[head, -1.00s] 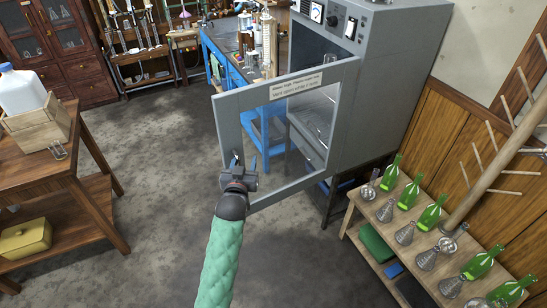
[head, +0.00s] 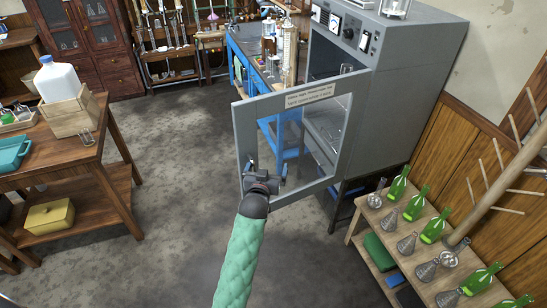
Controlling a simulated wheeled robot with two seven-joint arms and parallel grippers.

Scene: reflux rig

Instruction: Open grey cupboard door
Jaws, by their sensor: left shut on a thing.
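The grey cupboard (head: 395,100) stands at the upper right of the head view. Its door (head: 242,132) is a grey frame around a clear pane, with a white label along the top, and it is swung open toward me. Inside the cupboard a glass vessel (head: 346,69) shows above the door's top edge. My left gripper (head: 265,172) is shut at the door's lower left, on what seems to be the handle, which it mostly hides. My right gripper is not in view.
A low bench (head: 369,227) with green bottles and flasks stands at the right, near the cupboard. A wooden table (head: 70,150) with a crate and a white jug stands at the left. A blue bench (head: 235,62) is behind the door. Grey floor (head: 175,150) lies clear between.

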